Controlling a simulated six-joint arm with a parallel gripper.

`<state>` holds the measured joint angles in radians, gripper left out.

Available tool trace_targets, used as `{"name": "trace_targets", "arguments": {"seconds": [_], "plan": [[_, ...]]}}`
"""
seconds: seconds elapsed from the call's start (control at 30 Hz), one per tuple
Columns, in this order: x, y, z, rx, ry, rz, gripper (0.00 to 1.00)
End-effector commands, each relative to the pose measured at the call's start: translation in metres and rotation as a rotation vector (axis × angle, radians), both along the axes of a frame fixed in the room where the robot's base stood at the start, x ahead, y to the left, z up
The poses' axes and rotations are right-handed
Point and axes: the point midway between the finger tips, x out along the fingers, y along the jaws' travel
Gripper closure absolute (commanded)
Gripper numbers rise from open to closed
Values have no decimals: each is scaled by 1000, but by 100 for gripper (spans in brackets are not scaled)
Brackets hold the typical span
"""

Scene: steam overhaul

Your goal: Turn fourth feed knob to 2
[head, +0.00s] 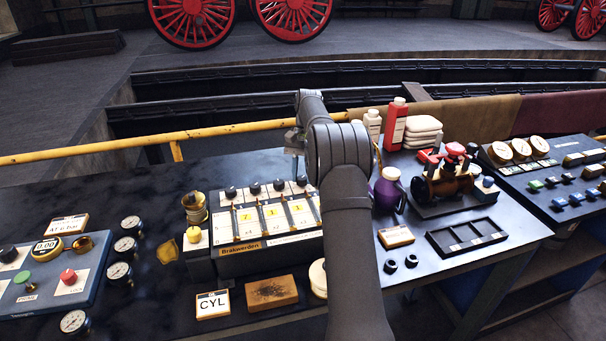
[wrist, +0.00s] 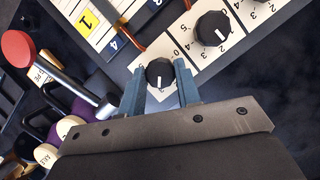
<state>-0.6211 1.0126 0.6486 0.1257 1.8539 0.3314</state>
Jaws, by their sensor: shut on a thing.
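The feed box (head: 232,252) labelled Brakwerden stands on the bench, with a row of black feed knobs along its back. In the wrist view, the black feed knob at the row's end (wrist: 158,70), which I take as the fourth, sits between the blue fingers of my gripper (wrist: 160,84). My gripper is shut on this knob. Its white mark points down in the wrist picture. The fingers hide part of its dial, so I cannot read the setting.
A neighbouring knob (wrist: 212,28) stands close to the right finger in the wrist view. A red-topped lever (wrist: 20,48) and a purple can (head: 388,190) stand beyond the box's right end. A brass oil cup (head: 194,207) stands at its left.

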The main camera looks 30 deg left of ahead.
Motion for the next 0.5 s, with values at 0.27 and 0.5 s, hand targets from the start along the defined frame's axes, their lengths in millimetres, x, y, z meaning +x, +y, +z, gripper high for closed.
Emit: {"name": "trace_targets", "arguments": {"seconds": [0.27,0.5], "plan": [[-1,2,1,0,-3,261,92],[-2,3,1,1,-3,484,92]]}}
